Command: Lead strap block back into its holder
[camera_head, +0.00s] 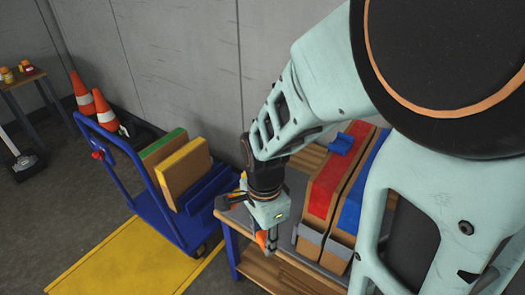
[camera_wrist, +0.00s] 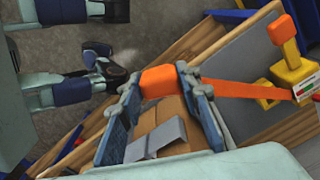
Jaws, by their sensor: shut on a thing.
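The orange strap block (camera_wrist: 160,82) is between the two fingertips of my gripper (camera_wrist: 163,84) in the wrist view, and the gripper is shut on it. A flat orange strap (camera_wrist: 245,91) runs from the block to the right, to a yellow fixture (camera_wrist: 293,72) with an orange upright piece (camera_wrist: 283,30). I cannot tell for certain which part of this fixture is the holder. In the head view my gripper (camera_head: 266,238) points down near the workbench's left edge, with a bit of the orange block (camera_head: 262,239) showing.
Cardboard-coloured boxes with red (camera_head: 325,187) and blue (camera_head: 352,208) tops stand on the workbench (camera_head: 272,271), right of my gripper. A blue cart (camera_head: 172,222) holding green-edged and yellow-edged panels stands to the left. Traffic cones (camera_head: 82,93) stand behind it.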

